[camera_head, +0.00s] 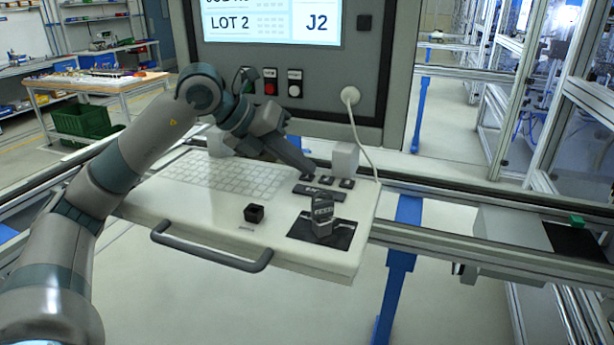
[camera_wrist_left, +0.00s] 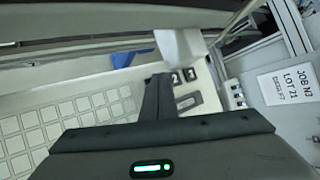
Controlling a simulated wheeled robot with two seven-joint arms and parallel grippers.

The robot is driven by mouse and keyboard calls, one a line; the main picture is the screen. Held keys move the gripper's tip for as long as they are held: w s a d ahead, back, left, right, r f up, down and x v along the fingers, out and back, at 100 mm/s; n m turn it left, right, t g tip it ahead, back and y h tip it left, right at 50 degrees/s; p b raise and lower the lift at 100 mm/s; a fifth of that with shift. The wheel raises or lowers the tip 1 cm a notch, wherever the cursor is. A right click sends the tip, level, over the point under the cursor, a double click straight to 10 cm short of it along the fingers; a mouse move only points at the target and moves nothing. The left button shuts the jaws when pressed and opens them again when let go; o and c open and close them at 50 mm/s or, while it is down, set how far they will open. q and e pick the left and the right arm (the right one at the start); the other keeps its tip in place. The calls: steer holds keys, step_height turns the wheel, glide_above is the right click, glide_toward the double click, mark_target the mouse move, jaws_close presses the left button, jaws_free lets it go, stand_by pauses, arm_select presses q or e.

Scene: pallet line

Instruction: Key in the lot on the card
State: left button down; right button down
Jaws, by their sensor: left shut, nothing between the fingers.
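The card (camera_wrist_left: 292,88) shows at the right of the left wrist view and appears to read JOB N3, LOT 21 and a third, small line. The screen (camera_head: 272,22) in the head view reads LOT 2 and J2. Of a short row of dark keys, the 2 key (camera_wrist_left: 175,78) and 3 key (camera_wrist_left: 190,74) show in the left wrist view; the key left of them is largely hidden by my fingers. My left gripper (camera_head: 310,170) is shut and empty, its tips at that leftmost key. I cannot tell whether they touch it. My right gripper is out of view.
A front handle (camera_head: 210,250) sticks out. A white block (camera_head: 345,158) stands behind the keys, near a hanging cable (camera_head: 362,130).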

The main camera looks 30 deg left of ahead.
mark_target(301, 178)
arm_select(q)
steer(key=shift+f, duration=0.15)
stand_by(0.4)
steer(key=shift+r+p, duration=0.65)
steer(key=shift+r, duration=0.3)
steer(key=shift+r+p, duration=2)
steer(key=shift+r, duration=0.5)
steer(key=shift+f, duration=0.1)
